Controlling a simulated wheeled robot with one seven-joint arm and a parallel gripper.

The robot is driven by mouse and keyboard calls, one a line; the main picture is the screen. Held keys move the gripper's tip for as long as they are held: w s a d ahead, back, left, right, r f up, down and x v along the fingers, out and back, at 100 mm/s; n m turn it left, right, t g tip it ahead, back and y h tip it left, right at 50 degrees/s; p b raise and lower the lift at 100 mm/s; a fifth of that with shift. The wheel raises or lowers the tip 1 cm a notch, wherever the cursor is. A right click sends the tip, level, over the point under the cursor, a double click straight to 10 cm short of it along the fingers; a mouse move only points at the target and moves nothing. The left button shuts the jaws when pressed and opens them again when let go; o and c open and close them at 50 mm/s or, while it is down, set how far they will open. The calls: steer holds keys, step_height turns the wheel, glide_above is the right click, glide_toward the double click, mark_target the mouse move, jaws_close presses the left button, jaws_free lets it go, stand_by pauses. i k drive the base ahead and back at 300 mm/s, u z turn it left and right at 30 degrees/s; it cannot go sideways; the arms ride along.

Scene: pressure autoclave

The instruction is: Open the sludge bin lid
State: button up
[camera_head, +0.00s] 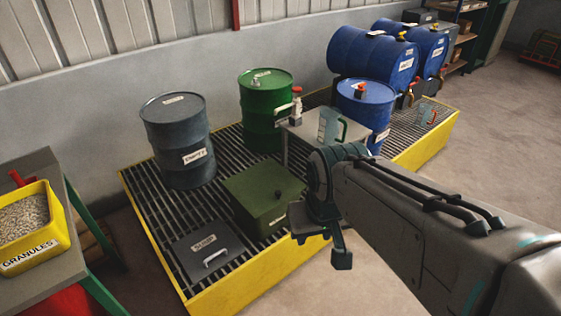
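A dark grey, flat, square lid (208,252) with a white label lies at the near left of the grated yellow pallet. The label is too small to read surely, but it looks like the sludge bin. A pale bar handle (215,257) stands near the lid's front edge. The lid looks shut and level. My gripper (319,249) hangs at the right, beyond the pallet's front edge in the picture, well apart from the handle. Its two fingers look spread, with nothing between them.
A grey drum (179,140), a green drum (262,110) and blue drums stand behind. A yellow granules tub (40,250) sits on a table at left. The pallet's yellow rim (250,278) borders open floor.

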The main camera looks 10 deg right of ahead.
mark_target(259, 188)
steer(key=u, duration=0.05)
steer(key=k, duration=0.5)
steer(key=z, duration=0.5)
steer(key=i, duration=1.5)
steer(key=u, duration=0.2)
